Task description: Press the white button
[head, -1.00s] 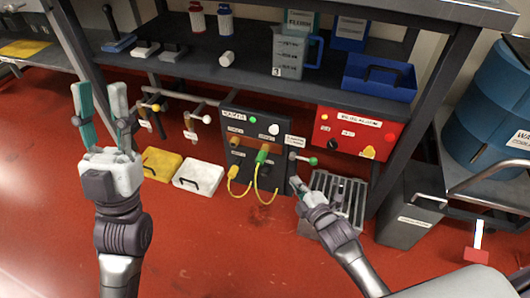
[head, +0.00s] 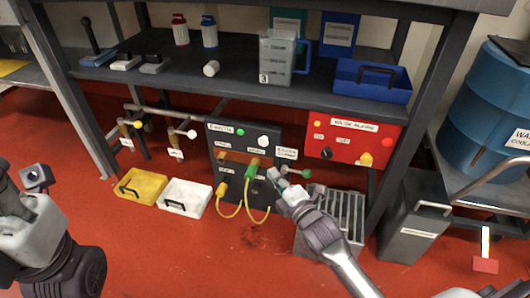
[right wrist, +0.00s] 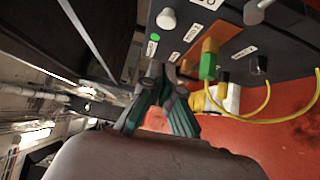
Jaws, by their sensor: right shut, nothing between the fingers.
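The white button (head: 264,141) is a round white cap on the upper right of a dark panel box under the shelf. It also shows in the right wrist view (right wrist: 167,19), near a green button (right wrist: 155,37). My right gripper (head: 274,174) is shut and empty, low in front of the panel's right side, below the white button. In the right wrist view its fingertips (right wrist: 163,68) are apart from the white button. My left gripper (head: 22,182) is at the lower left edge, far from the panel; its fingers are partly out of view.
Yellow cables with a green plug (head: 252,166) hang from the panel. A green-tipped lever (head: 306,173) sticks out beside my right gripper. A red box (head: 352,139) is to the right, a grey grate (head: 345,212) below.

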